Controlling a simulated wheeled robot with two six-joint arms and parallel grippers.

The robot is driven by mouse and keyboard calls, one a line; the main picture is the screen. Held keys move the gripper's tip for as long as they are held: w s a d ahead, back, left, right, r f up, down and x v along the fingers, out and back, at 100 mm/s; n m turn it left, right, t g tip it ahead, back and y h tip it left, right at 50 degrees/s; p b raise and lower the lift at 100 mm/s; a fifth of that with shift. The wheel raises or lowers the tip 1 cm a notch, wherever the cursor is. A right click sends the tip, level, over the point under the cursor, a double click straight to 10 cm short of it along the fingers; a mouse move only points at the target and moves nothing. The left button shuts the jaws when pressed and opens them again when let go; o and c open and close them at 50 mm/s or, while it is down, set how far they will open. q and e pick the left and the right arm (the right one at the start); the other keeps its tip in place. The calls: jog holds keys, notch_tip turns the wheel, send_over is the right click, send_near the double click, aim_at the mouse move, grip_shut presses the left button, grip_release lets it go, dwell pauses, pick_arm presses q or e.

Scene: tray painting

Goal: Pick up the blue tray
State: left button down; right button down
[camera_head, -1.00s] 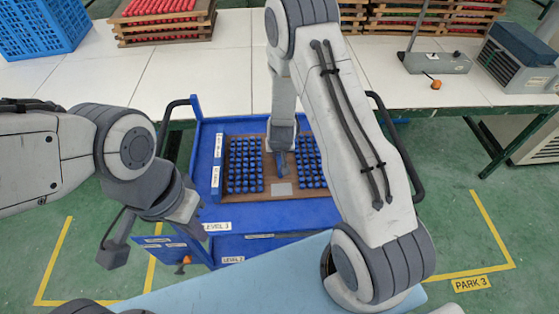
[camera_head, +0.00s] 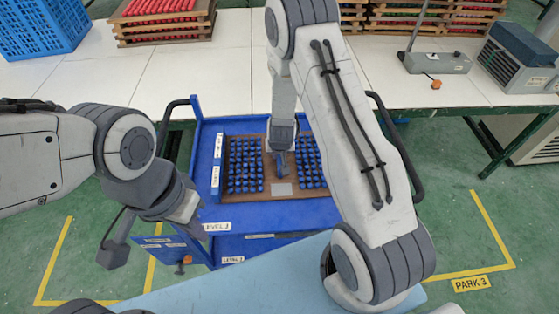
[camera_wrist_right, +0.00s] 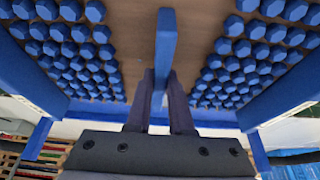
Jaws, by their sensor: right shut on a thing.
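The blue tray (camera_head: 270,189) is a brown board with rows of blue pieces on both sides and a blue upright handle in the middle. It is on the top level of a blue cart. It also shows in the right wrist view (camera_wrist_right: 192,75). My right gripper (camera_head: 281,165) is over the tray's middle. In the right wrist view my right gripper (camera_wrist_right: 160,90) has its two fingers shut on the blue handle (camera_wrist_right: 166,45). Any gap under the tray cannot be made out.
The blue cart (camera_head: 207,150) has dark handles at both sides and level labels on its front. Behind it is a white table (camera_head: 180,62) with trays of red pieces (camera_head: 160,25), a blue crate (camera_head: 42,25) and a grey device (camera_head: 436,63). Green floor lies at both sides.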

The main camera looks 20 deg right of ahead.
jog(key=shift+w+r, duration=0.1)
jog(key=shift+r, duration=0.5)
notch_tip(320, 180, up, 9)
jog(key=p, duration=0.3)
jog(key=shift+p, duration=0.35)
notch_tip(320, 180, up, 9)
jog(key=p, duration=0.9)
